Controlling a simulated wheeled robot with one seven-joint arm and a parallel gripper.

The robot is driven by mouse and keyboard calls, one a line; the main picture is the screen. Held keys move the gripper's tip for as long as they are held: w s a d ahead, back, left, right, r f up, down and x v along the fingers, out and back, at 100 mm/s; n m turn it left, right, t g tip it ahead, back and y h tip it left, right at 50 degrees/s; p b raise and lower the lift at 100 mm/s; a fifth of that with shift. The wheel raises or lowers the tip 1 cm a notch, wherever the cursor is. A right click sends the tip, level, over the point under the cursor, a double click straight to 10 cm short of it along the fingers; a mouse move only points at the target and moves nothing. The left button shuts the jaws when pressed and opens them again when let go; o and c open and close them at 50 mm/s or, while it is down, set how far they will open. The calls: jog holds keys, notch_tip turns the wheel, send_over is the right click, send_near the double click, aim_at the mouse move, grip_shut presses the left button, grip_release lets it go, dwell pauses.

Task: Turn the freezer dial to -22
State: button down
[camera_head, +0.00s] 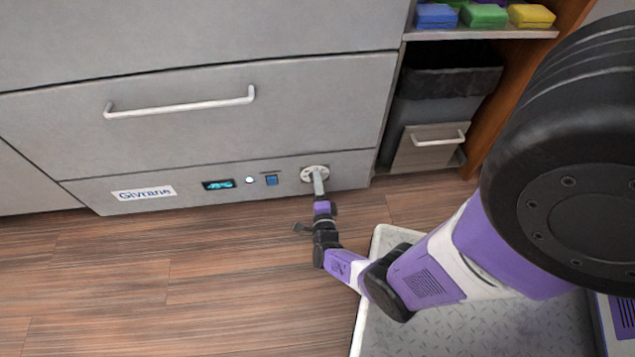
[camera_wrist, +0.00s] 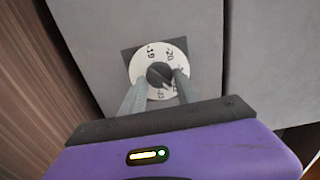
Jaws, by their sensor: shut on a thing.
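The freezer dial (camera_head: 314,173) is on the low front panel of the grey freezer. In the wrist view the dial (camera_wrist: 148,55) shows a white face with a dark central knob (camera_wrist: 159,74). I read -19 at the upper left and -20 at the upper right; the lower numbers are partly hidden by the fingers. My gripper (camera_wrist: 160,84) has one finger on each side of the knob and is shut on it. In the head view my gripper (camera_head: 318,184) reaches the dial from below. Which number the dial is set to I cannot tell.
Left of the dial are a blue switch (camera_head: 272,180), a small white light (camera_head: 249,180) and a lit display (camera_head: 219,184). A drawer handle (camera_head: 180,104) is above. A bin (camera_head: 437,97) stands to the right. The wooden floor (camera_head: 120,270) is clear.

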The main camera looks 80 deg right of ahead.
jog(key=c, duration=0.9)
grip_release()
jog(key=p+v, duration=0.2)
jog(key=v, duration=0.6)
